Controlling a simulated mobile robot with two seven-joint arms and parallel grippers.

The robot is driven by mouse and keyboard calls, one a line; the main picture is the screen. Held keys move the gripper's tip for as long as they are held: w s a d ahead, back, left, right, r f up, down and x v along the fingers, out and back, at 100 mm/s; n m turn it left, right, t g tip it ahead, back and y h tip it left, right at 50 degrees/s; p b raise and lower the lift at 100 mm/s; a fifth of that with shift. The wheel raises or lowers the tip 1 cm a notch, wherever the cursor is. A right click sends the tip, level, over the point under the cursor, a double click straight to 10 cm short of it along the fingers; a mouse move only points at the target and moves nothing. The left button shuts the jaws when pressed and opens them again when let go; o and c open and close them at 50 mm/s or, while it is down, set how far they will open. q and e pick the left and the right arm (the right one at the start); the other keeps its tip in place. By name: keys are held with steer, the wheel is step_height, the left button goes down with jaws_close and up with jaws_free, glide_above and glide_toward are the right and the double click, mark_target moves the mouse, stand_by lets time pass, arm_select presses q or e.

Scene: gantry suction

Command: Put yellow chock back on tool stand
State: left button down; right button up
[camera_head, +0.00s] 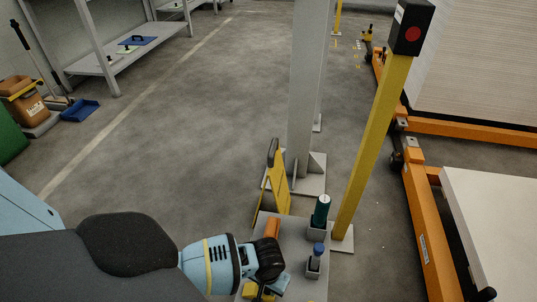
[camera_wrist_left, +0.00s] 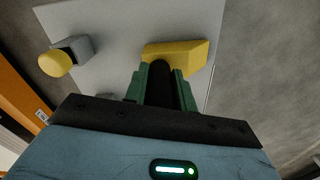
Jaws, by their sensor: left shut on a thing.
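The yellow chock (camera_wrist_left: 186,50) shows at the fingertips of my left gripper (camera_wrist_left: 161,75) in the left wrist view. The green fingers are shut on its dark grip. In the head view, my left gripper (camera_head: 265,283) points down over the near end of the grey tool stand (camera_head: 312,287), with yellow parts of the chock showing below the wrist. The grey stand top also lies behind the chock in the left wrist view (camera_wrist_left: 115,35). I cannot tell whether the chock touches the stand. My wrist hides part of it. My right gripper is not in view.
On the stand are a blue-capped item (camera_head: 317,255) in a grey holder, a dark green cylinder (camera_head: 321,210) and an orange piece (camera_head: 272,228). A yellow panel (camera_head: 277,182), a grey column (camera_head: 304,90) and a yellow post (camera_head: 372,150) stand behind.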

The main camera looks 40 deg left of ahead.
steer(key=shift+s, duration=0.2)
arm_select(q)
steer(key=c, duration=1.6)
jaws_free()
steer(key=shift+f, duration=0.15)
steer(key=o, duration=0.5)
steer(key=shift+c, duration=0.2)
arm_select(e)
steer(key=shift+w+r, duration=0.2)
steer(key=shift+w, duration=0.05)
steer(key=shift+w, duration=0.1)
arm_select(q)
steer(key=shift+r, duration=0.55)
step_height(320, 180, up, 10)
steer(key=p, duration=0.5)
steer(key=shift+r, duration=0.6)
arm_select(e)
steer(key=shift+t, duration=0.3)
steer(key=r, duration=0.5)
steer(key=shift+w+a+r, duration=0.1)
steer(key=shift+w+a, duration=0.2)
